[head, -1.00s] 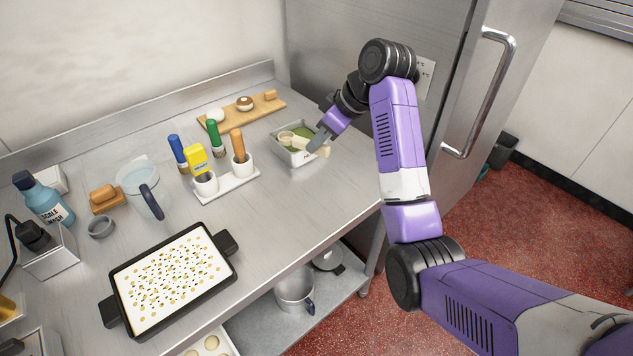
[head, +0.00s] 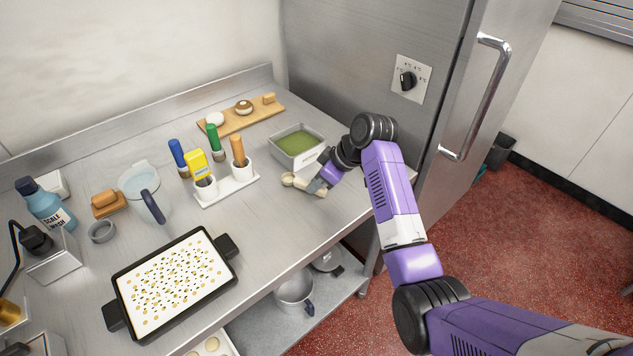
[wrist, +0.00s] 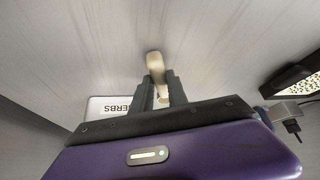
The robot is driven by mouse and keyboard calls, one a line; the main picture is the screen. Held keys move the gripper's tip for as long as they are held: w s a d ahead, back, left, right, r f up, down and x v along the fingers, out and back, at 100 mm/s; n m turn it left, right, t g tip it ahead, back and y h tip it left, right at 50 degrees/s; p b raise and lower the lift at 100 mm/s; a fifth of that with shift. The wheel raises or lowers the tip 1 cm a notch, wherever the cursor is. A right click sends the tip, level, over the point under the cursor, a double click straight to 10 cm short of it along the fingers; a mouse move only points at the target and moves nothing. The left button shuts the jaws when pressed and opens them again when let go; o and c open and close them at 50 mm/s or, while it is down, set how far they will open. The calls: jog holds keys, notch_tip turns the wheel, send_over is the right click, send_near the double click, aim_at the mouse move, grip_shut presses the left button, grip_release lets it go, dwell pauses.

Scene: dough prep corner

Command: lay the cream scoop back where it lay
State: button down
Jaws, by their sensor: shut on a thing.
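The cream scoop (head: 288,179) is held by my gripper (head: 314,186) at the front of the herb tub. Its round bowl points left in the head view, and its pale end shows on the near side of the fingers. In the wrist view the scoop (wrist: 154,62) sticks out between the two dark fingers of my gripper (wrist: 161,92), which are shut on it. The bare steel counter (head: 262,225) is beneath it. I cannot tell whether the scoop touches the counter. The metal tub (head: 311,157) with green herbs is just behind; its HERBS label (wrist: 114,107) shows in the wrist view.
A white rack (head: 228,189) with colored-handled tools stands to the left. A wooden board (head: 238,121) lies behind. A black-rimmed tray (head: 118,283) is at the front left. The counter's front edge and a steel fridge (head: 345,50) bound the right side.

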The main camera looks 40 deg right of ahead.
jog(key=c, duration=1.7)
grip_release()
jog(key=shift+f, duration=0.15)
jog(key=shift+c, duration=0.2)
jog(key=o, duration=0.4)
jog(key=shift+o, duration=0.2)
jog(key=shift+r, duration=0.25)
jog(key=b+v, duration=0.1)
jog(key=v, duration=1.1)
jog(key=shift+f, duration=0.1)
